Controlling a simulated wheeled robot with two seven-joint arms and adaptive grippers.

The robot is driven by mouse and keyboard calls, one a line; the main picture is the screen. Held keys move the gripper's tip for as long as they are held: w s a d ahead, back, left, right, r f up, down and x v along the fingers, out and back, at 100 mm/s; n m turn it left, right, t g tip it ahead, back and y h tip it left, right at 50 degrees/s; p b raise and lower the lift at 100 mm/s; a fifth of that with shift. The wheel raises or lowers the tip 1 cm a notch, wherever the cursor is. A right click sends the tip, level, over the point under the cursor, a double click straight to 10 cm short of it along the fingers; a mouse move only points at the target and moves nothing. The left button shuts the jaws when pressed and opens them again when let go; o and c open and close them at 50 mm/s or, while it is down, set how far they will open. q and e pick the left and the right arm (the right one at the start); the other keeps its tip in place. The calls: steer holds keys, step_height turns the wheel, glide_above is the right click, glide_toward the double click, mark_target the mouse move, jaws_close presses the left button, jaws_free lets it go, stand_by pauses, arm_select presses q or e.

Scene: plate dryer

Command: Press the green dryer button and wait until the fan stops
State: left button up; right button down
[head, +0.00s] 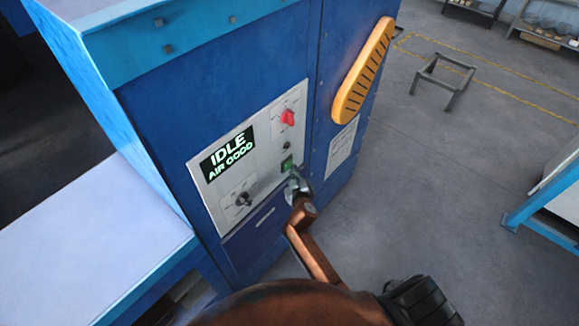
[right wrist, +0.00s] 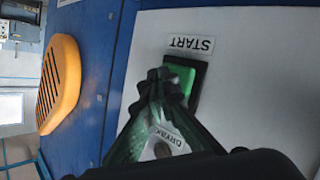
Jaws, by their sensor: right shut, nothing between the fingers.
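The green dryer button (head: 287,163) sits on the white control panel of the blue dryer, below a black display (head: 228,153) that reads "IDLE AIR GOOD". In the right wrist view the green button (right wrist: 181,78) is in a black frame under a "START" label (right wrist: 189,43). My right gripper (head: 294,180) is shut and empty, with its fingertips just below the button in the head view. In the right wrist view my fingertips (right wrist: 160,76) overlap the button's edge; I cannot tell whether they touch it. My left gripper is not in view.
A red knob (head: 288,117) and a black knob (head: 243,199) are on the same panel. A yellow slotted vent (head: 364,72) is on the dryer's side. A white-topped bench (head: 85,245) is at left. Open grey floor lies right, with a low metal frame (head: 443,78).

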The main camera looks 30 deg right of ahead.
steer(key=shift+w+a, duration=0.2)
steer(key=shift+w, duration=0.3)
stand_by(0.5)
steer(key=shift+s, duration=0.1)
steer(key=shift+s+d, duration=0.35)
steer(key=shift+s, duration=0.45)
steer(key=shift+s+d+p, duration=0.25)
steer(key=shift+s+d, duration=0.05)
steer(key=shift+s, duration=0.45)
steer(key=shift+s+d+p, duration=0.3)
steer(key=shift+s+d, duration=0.05)
steer(key=shift+s, duration=0.45)
steer(key=shift+s+d+p, duration=0.25)
steer(key=shift+s+d, duration=0.05)
steer(key=shift+s, duration=0.45)
